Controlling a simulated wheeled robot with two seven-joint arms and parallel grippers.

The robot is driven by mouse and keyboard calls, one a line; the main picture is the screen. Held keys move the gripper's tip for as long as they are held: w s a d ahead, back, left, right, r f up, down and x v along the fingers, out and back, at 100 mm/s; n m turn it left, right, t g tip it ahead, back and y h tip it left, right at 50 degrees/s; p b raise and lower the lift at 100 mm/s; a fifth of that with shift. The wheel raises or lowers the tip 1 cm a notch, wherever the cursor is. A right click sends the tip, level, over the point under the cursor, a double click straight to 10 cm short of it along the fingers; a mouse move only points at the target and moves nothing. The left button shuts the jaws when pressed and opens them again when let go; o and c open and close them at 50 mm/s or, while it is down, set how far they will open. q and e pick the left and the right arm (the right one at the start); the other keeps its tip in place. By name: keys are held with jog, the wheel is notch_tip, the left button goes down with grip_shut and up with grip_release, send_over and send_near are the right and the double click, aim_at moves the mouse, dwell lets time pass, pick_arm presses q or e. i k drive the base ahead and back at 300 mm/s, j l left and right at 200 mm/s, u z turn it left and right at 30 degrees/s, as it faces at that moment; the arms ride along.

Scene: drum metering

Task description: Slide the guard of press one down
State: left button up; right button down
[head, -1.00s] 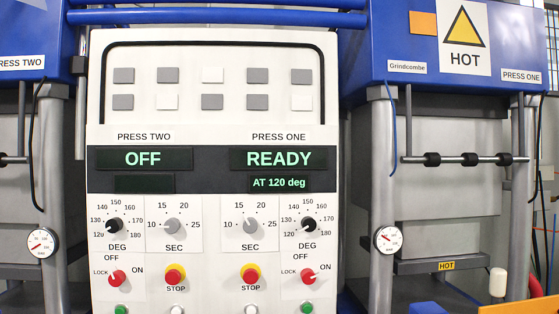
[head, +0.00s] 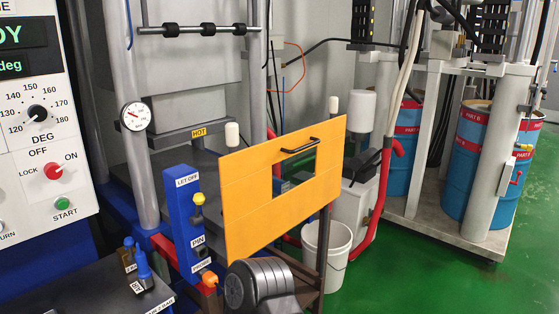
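An orange panel (head: 250,205) with a window cut-out and a black bar handle (head: 300,146) stands upright at the front of press one; it looks like the guard. Its top edge is near the white-capped post ends (head: 232,135), below the press's upper block (head: 190,75). Open space shows between that block and the panel's top edge. A dark ribbed rounded part (head: 262,284) covers the panel's lower edge; I cannot tell whether it is mine. Neither of my gripper's fingers is visible.
A blue post (head: 186,225) labelled LET OFF and PIN stands left of the panel. A HOT label (head: 198,132) marks the press. A white bucket (head: 328,255) stands behind right. Blue drums (head: 470,165) stand farther right. Green floor (head: 410,275) is open at the right.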

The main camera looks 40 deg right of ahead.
aim_at(253, 219)
jog(key=z, duration=1.6)
